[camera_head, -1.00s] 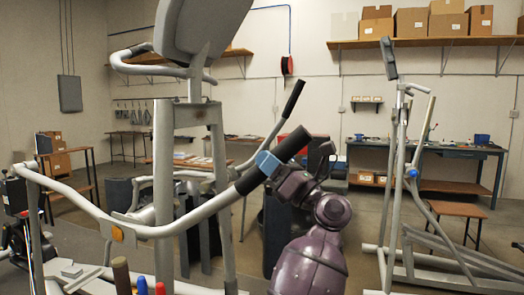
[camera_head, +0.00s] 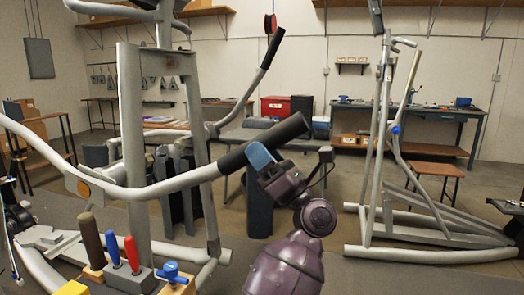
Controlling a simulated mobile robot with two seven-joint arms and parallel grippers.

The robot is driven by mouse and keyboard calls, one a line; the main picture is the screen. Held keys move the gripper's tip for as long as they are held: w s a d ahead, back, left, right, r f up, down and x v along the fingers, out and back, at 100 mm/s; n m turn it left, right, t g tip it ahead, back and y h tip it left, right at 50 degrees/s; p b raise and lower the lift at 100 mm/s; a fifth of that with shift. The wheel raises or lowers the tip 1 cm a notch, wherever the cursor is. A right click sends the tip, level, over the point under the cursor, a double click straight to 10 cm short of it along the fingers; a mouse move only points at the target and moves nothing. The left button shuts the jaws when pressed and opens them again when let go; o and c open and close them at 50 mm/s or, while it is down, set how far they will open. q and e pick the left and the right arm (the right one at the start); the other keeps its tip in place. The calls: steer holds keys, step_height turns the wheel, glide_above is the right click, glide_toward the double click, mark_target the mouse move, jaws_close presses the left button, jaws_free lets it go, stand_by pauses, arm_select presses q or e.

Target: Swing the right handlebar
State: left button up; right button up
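The near handlebar (camera_head: 150,190) is a grey bent tube of an elliptical trainer. It slopes up to the right to a black grip (camera_head: 286,130). The far side of this hold is hidden by the grip. A second, farther handlebar (camera_head: 244,94) with a black grip stands behind, beyond the trainer's upright (camera_head: 132,150).
Some open floor shows between the two machines.

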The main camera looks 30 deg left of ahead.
arm_select(q)
steer(key=shift+o, duration=1)
steer(key=shift+r, duration=0.1)
steer(key=shift+d+f, duration=0.3)
steer(key=shift+f, duration=0.1)
steer(key=b+v, duration=0.1)
steer(key=v, duration=0.9)
